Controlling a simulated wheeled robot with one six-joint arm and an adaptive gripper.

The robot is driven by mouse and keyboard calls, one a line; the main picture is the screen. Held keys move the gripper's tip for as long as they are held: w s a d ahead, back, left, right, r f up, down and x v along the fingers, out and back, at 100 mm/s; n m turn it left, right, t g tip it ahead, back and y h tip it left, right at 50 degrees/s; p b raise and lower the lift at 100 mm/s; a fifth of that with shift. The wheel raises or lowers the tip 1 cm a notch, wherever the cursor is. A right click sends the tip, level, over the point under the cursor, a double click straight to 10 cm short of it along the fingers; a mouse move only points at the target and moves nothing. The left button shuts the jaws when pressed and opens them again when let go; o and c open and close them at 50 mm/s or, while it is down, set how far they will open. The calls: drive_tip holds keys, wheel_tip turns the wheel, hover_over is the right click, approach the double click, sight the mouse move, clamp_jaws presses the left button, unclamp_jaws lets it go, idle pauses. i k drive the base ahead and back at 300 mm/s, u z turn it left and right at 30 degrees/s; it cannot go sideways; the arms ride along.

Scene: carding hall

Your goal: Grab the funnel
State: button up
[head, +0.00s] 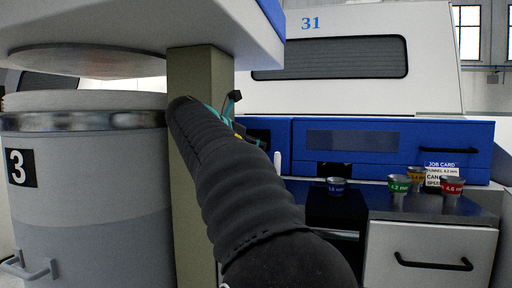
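Several small metal funnels with coloured bands stand at the right in the head view. The green funnel (399,185), marked 4.2, is on the steel worktop. The red funnel (451,187), marked 4.6, is to its right, and a yellow funnel (416,174) is behind, between them. A blue funnel (336,187) stands apart to the left, over the dark section. A white job card (440,167) behind them reads "FUNNEL 4.2 mm", its lower lines partly covered. My gripper (240,118) is left of the funnels and apart from them, largely hidden behind my arm; its opening is unclear.
A grey post (201,75) stands beside my arm. A large can (85,180) marked 3 fills the left. The blue machine front (430,135) rises behind the worktop (430,207); a drawer with a black handle (433,262) is below.

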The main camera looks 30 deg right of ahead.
sight(335, 187)
drive_tip(key=z, duration=1.5)
